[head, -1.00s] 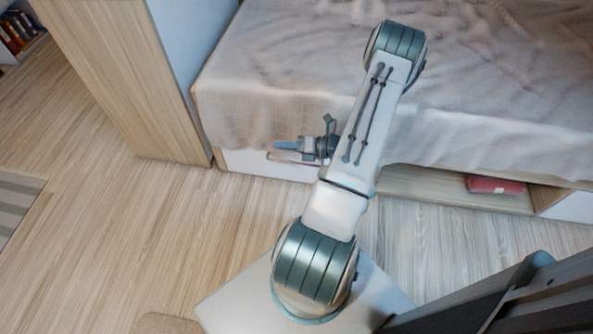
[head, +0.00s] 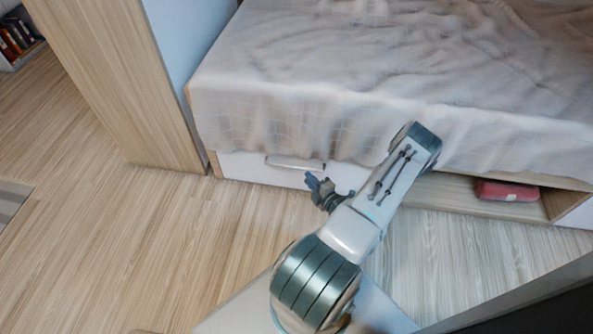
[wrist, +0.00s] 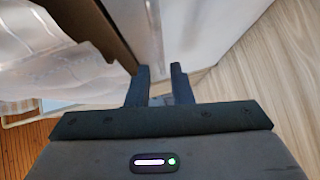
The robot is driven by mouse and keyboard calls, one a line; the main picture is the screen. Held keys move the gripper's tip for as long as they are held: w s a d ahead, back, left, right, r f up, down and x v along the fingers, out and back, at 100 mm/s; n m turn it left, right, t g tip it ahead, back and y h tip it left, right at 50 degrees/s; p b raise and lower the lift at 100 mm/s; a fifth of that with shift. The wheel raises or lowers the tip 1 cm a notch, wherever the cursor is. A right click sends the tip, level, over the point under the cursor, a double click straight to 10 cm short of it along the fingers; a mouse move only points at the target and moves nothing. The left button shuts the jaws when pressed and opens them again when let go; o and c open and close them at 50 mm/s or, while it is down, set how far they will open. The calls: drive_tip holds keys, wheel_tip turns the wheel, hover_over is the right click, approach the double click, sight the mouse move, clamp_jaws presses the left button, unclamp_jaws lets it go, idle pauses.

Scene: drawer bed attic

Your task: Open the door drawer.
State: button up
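The white drawer (head: 242,168) is low under the bed, and its front looks flush with the bed frame. A slim pale handle (head: 290,162) runs along its upper part. My gripper (head: 311,182) is in front of the drawer, just below and right of the handle's right end, apart from it as far as I can tell. In the wrist view my two dark fingers (wrist: 158,84) stand apart with no clear object gripped between them. A white panel (wrist: 205,35) lies beyond the fingertips; I cannot tell whether it is the drawer front.
A cream blanket (head: 300,90) hangs over the bed edge above the drawer. A tall wooden cabinet side (head: 115,80) stands at the left. An open shelf (head: 460,195) with a folded red item (head: 505,191) is at the right. The wooden floor (head: 150,240) at left is clear.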

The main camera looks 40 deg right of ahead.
sight(297, 167)
drive_tip(key=shift+w+d+f+b, duration=0.15)
drive_tip(key=shift+w+b, duration=0.25)
drive_tip(key=shift+w, duration=0.95)
drive_tip(key=shift+w+d+f+b, duration=0.15)
drive_tip(key=shift+w+b, duration=0.25)
drive_tip(key=shift+w, duration=1)
drive_tip(key=shift+w+f+b, duration=0.25)
drive_tip(key=shift+w+b, duration=0.15)
drive_tip(key=shift+w, duration=0.95)
clamp_jaws()
drive_tip(key=shift+a, duration=0.1)
